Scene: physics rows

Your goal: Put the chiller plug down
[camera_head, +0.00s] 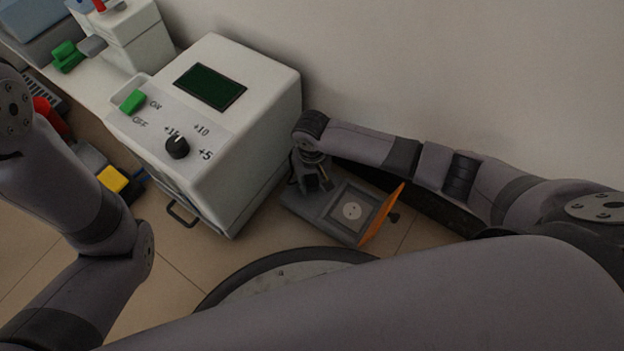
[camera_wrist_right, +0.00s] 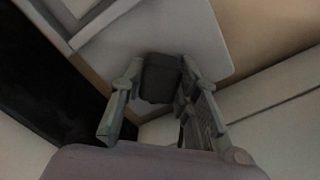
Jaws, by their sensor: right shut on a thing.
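The chiller plug (camera_wrist_right: 158,78) is a dark grey block between the fingers of my right gripper (camera_wrist_right: 161,84) in the right wrist view. The gripper is shut on it. In the head view my right gripper (camera_head: 322,180) points down beside the right side of the white chiller (camera_head: 245,120), near a grey socket box (camera_head: 322,208). I cannot make out the plug clearly there. The socket box has its orange lid (camera_head: 381,214) open and a round pale socket face. My left arm is at the left, but its gripper is out of the picture.
The chiller has a green display, a green switch and a black knob. A white bench (camera_head: 62,88) with green and red items is at the upper left. A yellow-topped object (camera_head: 112,179) is near my left arm. A plain wall rises behind the socket box.

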